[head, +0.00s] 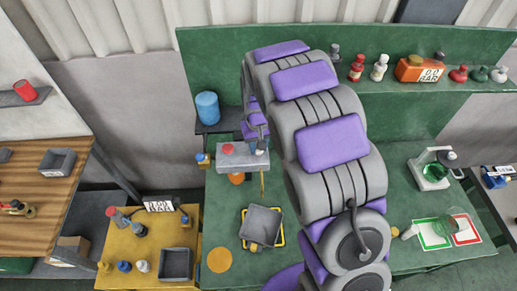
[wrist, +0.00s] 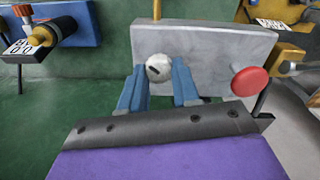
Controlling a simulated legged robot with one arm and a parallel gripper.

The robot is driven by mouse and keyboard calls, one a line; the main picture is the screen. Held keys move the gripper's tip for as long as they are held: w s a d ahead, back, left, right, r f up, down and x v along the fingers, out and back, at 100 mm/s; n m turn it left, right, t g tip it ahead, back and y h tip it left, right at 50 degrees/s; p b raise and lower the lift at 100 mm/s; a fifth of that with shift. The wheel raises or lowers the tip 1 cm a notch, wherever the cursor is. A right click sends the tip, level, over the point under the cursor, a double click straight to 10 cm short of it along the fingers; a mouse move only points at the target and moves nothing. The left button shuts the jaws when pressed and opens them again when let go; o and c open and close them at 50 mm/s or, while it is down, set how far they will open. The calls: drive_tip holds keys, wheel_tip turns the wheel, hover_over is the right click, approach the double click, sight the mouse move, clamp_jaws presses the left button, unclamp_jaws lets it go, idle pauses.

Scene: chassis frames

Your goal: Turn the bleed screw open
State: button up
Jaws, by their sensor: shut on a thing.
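The bleed screw (wrist: 158,68) is a round, pale screw with a dark slot across its head, set in the face of a grey block (wrist: 215,52). The slot is slightly tilted. My gripper (wrist: 160,80) has its two blue fingers on either side of the screw, shut on it. A red round knob (wrist: 249,82) sits on the same block to the right.
A grey tray (head: 262,222) lies in front of the block on the green bench (head: 225,195). A blue cylinder (head: 207,108) stands behind left. A yellow table (head: 125,255) with small bottles is at left.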

drive_tip(key=n+b, duration=0.1)
drive_tip(key=n, duration=0.3)
drive_tip(key=shift+a+n+b, duration=0.1)
drive_tip(key=shift+n+b, duration=0.2)
drive_tip(key=shift+b, duration=0.1)
drive_tip(key=shift+r+n+b, duration=0.1)
drive_tip(key=shift+n+b, duration=0.25)
drive_tip(key=shift+n, duration=1.55)
drive_tip(key=o, duration=1.1)
drive_tip(key=shift+c, duration=0.2)
wheel_tip(320, 180, up, 17)
drive_tip(key=shift+a+b, duration=0.15)
drive_tip(key=shift+b, duration=0.25)
